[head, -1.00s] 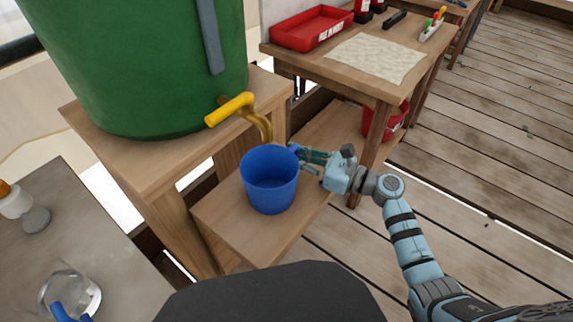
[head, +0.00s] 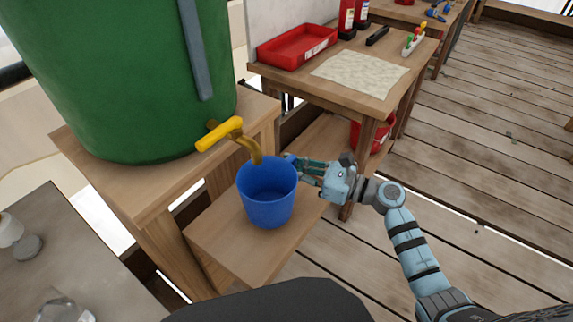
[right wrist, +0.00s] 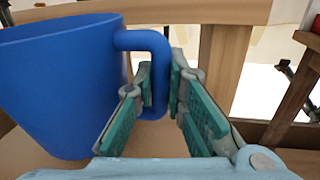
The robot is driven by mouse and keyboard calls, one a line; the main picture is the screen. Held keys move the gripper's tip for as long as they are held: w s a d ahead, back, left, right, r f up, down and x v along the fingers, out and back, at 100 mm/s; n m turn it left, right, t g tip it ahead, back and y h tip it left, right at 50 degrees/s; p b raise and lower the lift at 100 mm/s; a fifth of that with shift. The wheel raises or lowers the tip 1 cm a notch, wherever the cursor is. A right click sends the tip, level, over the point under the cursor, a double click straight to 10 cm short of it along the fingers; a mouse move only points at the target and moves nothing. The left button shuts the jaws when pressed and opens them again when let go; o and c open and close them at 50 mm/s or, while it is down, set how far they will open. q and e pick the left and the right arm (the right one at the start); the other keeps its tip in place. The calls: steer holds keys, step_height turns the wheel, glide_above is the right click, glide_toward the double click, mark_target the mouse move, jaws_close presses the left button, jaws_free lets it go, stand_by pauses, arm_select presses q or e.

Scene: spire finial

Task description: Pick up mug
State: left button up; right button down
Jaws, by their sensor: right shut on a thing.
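The blue mug (head: 267,195) is upright under the yellow tap, at or just above the low wooden shelf; I cannot tell whether it touches. My right gripper (head: 302,166) reaches it from the right and is shut on the mug's handle. In the right wrist view the mug (right wrist: 55,85) fills the left side, and its handle sits between the teal finger pads of my right gripper (right wrist: 165,85). The mug looks empty inside. My left gripper is not in view.
A green barrel (head: 130,75) with a yellow tap (head: 220,133) stands on a wooden stand at the left. The low wooden shelf (head: 225,250) lies below. A table with a red tray (head: 285,50) and a pale cloth (head: 360,72) stands behind. A red bucket (head: 378,135) is under it.

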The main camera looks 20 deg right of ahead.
steer(key=v, duration=1.6)
